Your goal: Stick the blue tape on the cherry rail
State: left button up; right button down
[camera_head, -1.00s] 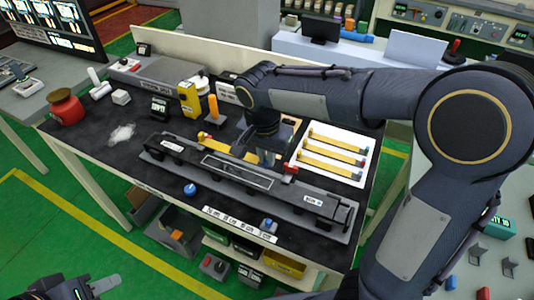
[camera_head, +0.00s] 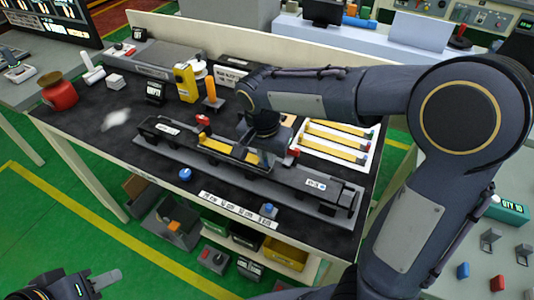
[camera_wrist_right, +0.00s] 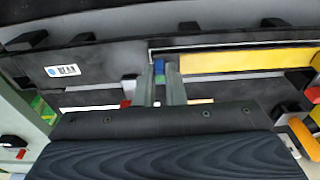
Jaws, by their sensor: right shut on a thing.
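My right gripper (camera_head: 264,160) is over the long dark rail (camera_head: 285,184) on its grey base at the front of the table. In the right wrist view its fingers (camera_wrist_right: 160,68) are shut on a small blue end tab (camera_wrist_right: 158,66). A yellow tape strip (camera_wrist_right: 235,60) runs from there to the right, along the rail. In the head view this strip (camera_head: 225,149) lies along the rail's middle, left of the gripper; whether it touches is unclear.
A white tray (camera_head: 309,148) with several yellow strips sits behind the rail. Red pieces (camera_head: 203,120) stand near the rail. A yellow dispenser (camera_head: 186,82), an orange-handled tool (camera_head: 210,92), a red jar (camera_head: 58,92) and a blue knob (camera_head: 185,174) are on the table.

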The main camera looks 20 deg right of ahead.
dwell(0.8)
jog(key=c, duration=1.4)
grip_release()
jog(key=shift+c, duration=0.2)
notch_tip(320, 180, up, 8)
jog(key=s+d+f+n+t+y, duration=0.2)
jog(key=s+n, duration=0.1)
jog(key=s, duration=0.6)
jog(key=s+d+f+n+t+y, duration=0.2)
jog(key=s+f+n, duration=0.1)
jog(key=s, duration=0.6)
jog(key=shift+s+f+n+t+y+p, duration=0.3)
jog(key=shift+s+n+y, duration=0.1)
jog(key=shift+n, duration=0.3)
